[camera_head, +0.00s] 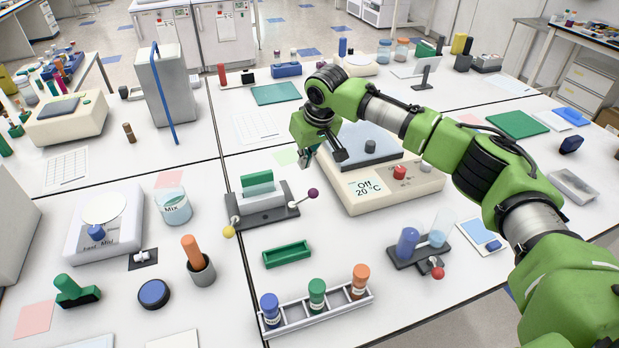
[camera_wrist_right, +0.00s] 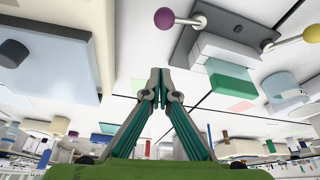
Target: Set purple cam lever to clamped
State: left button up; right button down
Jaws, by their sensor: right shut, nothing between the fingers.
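The purple cam lever (camera_head: 313,193) has a round purple knob on a short pale rod at the right end of a dark grey clamp base (camera_head: 291,211). The rod points outward to the right. In the right wrist view the purple knob (camera_wrist_right: 164,18) is at the top, with its rod joining the base plate. The fixture holds a white block and an upright green piece (camera_head: 258,182). A yellow-knobbed lever (camera_head: 229,231) is at its left end. My right gripper (camera_head: 305,163) is shut and empty above and behind the purple knob, apart from it. My left gripper is out of view.
A cream thermal cycler (camera_head: 375,203) with a red knob, its display reading "Off 20 °C", stands right of the fixture. A green tray (camera_head: 287,254) and a vial rack (camera_head: 320,319) lie in front. A twin-tube holder (camera_head: 408,259) is front right. Bare table surrounds the purple knob's front side.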

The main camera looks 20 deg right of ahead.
aim_at(304, 198)
jog(key=p+x, duration=0.1)
jog(key=x, duration=0.3)
jog(key=shift+w+a+f, duration=0.1)
jog(key=shift+w+f, duration=0.05)
jog(key=shift+f, duration=0.2)
jog(key=shift+s, duration=0.3)
jog(key=s+p, duration=0.1)
jog(key=s+d, duration=0.1)
jog(key=shift+s+f+p, duration=0.2)
jog(key=shift+s+p, duration=0.05)
jog(key=shift+p, duration=0.1)
jog(key=shift+s+f, duration=0.25)
jog(key=shift+s, duration=0.15)
jog(key=shift+a, duration=0.1)
